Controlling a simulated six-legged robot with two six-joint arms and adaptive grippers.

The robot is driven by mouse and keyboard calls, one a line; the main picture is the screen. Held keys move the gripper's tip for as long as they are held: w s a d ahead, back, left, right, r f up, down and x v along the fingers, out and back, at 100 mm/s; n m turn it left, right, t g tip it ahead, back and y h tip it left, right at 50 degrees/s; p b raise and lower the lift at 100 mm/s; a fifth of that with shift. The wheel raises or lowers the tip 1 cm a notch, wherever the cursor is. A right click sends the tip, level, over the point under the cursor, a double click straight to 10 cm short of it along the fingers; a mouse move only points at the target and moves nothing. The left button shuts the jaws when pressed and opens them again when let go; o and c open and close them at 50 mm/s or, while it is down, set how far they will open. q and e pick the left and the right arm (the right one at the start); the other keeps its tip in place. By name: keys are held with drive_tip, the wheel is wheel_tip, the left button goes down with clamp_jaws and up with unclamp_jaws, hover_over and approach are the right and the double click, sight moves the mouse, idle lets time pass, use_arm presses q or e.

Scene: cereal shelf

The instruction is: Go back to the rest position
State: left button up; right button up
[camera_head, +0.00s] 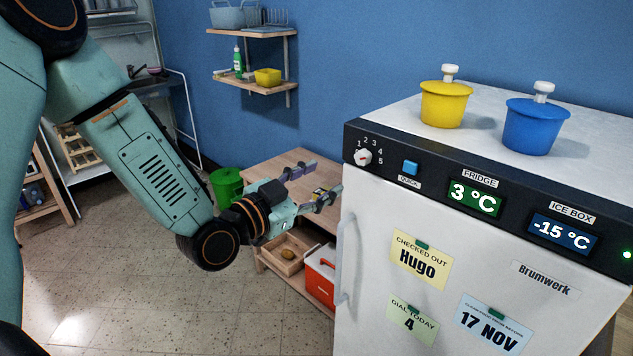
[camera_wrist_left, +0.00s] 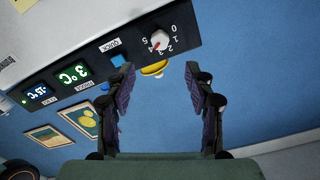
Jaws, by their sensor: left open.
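My left gripper (camera_head: 324,183) is open and empty, in front of the wooden table and just left of the fridge (camera_head: 353,290). In the left wrist view its two fingers stand apart with a gap between them (camera_wrist_left: 150,95). My right gripper is not in view.
A yellow pot (camera_head: 444,104) and a blue pot (camera_head: 534,127) stand on the fridge top. The wooden table (camera_head: 262,166) has a crate (camera_head: 283,262) and a red box (camera_head: 321,277) below. A green bin (camera_head: 226,186) stands behind my arm. The floor at left is clear.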

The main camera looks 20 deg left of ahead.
use_arm(q)
drive_tip(key=shift+s, duration=0.2)
drive_tip(key=shift+w, duration=0.1)
drive_tip(key=s+f+n+g+y+b, duration=0.2)
drive_tip(key=s+f+n+g+b, duration=0.25)
drive_tip(key=f, duration=0.95)
drive_tip(key=s+f+n+g+y+b, duration=0.2)
drive_tip(key=s+f+n+g, duration=0.45)
drive_tip(key=f, duration=0.85)
drive_tip(key=s+f+m+g+y+b, duration=0.2)
drive_tip(key=s+f+g+b, duration=0.4)
drive_tip(key=s+f, duration=1.6)
drive_tip(key=s+b, duration=0.3)
drive_tip(key=b, duration=0.1)
drive_tip(key=shift+d+b, duration=0.25)
drive_tip(key=shift+b, duration=0.15)
